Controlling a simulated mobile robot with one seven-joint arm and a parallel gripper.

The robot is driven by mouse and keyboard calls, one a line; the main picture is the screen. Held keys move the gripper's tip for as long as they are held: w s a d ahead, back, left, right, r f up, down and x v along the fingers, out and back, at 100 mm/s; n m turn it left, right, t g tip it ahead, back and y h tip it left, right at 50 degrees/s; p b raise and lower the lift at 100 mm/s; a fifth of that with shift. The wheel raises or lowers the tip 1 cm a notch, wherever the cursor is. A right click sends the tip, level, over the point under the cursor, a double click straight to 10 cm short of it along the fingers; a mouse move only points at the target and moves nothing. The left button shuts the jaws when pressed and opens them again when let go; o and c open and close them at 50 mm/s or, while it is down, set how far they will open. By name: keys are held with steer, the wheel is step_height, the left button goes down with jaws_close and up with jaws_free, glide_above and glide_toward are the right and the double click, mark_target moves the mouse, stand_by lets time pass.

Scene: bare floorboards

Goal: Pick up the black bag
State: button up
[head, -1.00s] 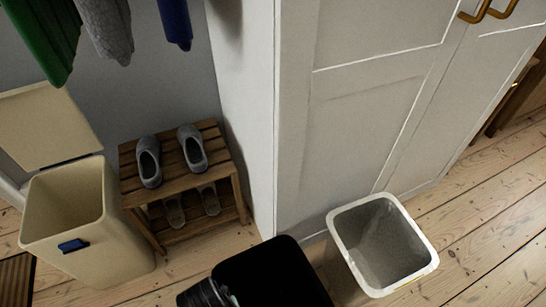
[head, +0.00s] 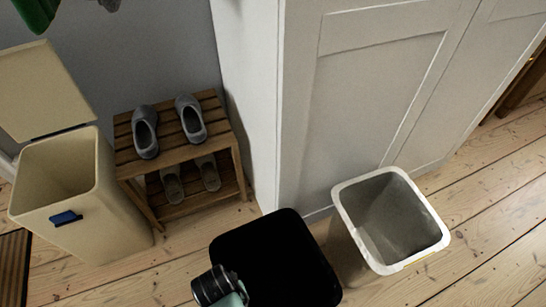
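I cannot make out a black bag for certain in the head view. A flat black rounded shape fills the bottom middle, in front of the white-rimmed bin; it looks like part of my own body, but I cannot be sure. A dark ribbed, pale-teal piece, which seems to be part of my arm, overlaps its lower left edge. My gripper's fingers do not show.
A beige bin (head: 110,205) with its lid up stands at left. A wooden shoe rack (head: 180,150) holds grey shoes. A white-rimmed bin (head: 437,230) stands by the white wardrobe (head: 370,90). Floorboards (head: 490,230) are clear at right.

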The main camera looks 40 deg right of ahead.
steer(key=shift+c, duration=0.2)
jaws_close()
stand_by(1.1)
